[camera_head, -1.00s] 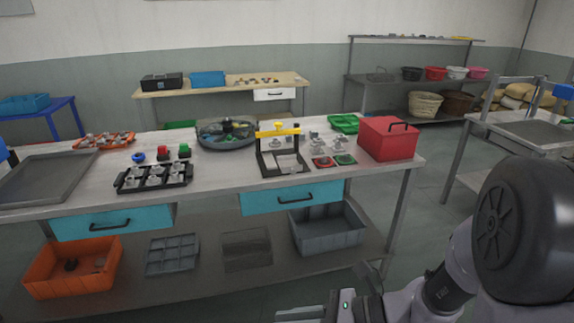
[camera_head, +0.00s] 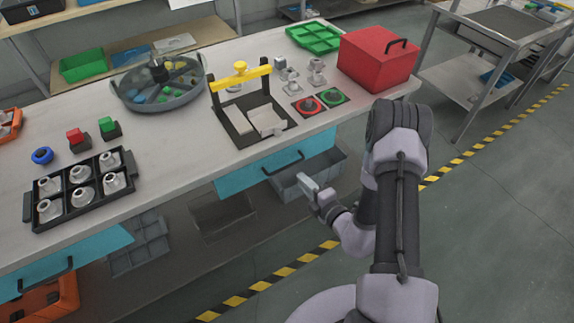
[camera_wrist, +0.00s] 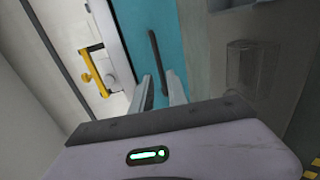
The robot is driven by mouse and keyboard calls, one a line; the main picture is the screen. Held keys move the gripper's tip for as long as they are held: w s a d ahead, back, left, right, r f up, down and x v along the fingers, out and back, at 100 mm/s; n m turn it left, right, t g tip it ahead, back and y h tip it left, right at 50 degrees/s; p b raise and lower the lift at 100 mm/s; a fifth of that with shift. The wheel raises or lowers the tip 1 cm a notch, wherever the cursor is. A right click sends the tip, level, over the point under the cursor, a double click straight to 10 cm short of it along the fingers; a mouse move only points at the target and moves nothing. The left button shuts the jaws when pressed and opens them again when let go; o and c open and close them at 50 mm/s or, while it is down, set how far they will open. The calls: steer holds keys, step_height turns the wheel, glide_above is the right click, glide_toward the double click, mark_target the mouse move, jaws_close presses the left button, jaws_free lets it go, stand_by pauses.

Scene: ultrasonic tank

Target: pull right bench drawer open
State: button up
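The right bench drawer (camera_head: 240,179) has a teal front under the bench top and looks closed. Its dark bar handle (camera_head: 284,163) is in the head view. My gripper (camera_head: 302,180) is just in front of the handle, a little below it in the picture. In the wrist view the teal drawer front (camera_wrist: 182,40) and handle (camera_wrist: 155,52) lie ahead of my gripper (camera_wrist: 161,86). The two fingers are apart, with the handle's near end appearing between their tips. I cannot tell whether they touch it.
The bench top (camera_head: 190,158) holds a yellow-handled fixture (camera_head: 240,76), a red box (camera_head: 376,58) and a black tray of metal parts (camera_head: 82,188). A grey bin (camera_head: 322,168) stands on the shelf below the drawer.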

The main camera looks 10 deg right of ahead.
mark_target(289, 165)
steer(key=b+x, duration=0.2)
steer(key=x, duration=0.8)
steer(key=shift+r, duration=0.1)
steer(key=shift+c, duration=0.5)
steer(key=shift+s, duration=0.1)
jaws_close()
stand_by(0.4)
